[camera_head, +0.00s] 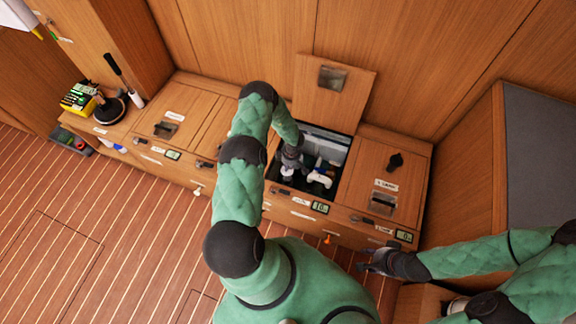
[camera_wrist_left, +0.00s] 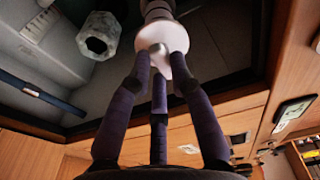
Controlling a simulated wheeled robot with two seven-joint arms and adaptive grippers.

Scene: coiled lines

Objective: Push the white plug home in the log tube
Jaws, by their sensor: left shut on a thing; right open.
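My left gripper (camera_head: 288,170) reaches down into the open locker compartment. In the left wrist view its three fingers (camera_wrist_left: 160,58) are closed around a small metallic knob on the white plug (camera_wrist_left: 175,38), which has a round white flange. A grey cylindrical part, perhaps the log tube, adjoins the plug at the top of that view; how deep the plug sits in it I cannot tell. In the head view the gripper largely hides this spot. My right gripper (camera_head: 368,264) is open and empty outside the locker front, at lower right.
A pale hexagonal fitting (camera_wrist_left: 98,37) stands beside the plug in the compartment. A white fitting (camera_head: 320,178) shows there too. The raised wooden lid (camera_head: 325,95) stands behind the opening. Closed locker tops flank it, with a black knob (camera_head: 395,160) at right.

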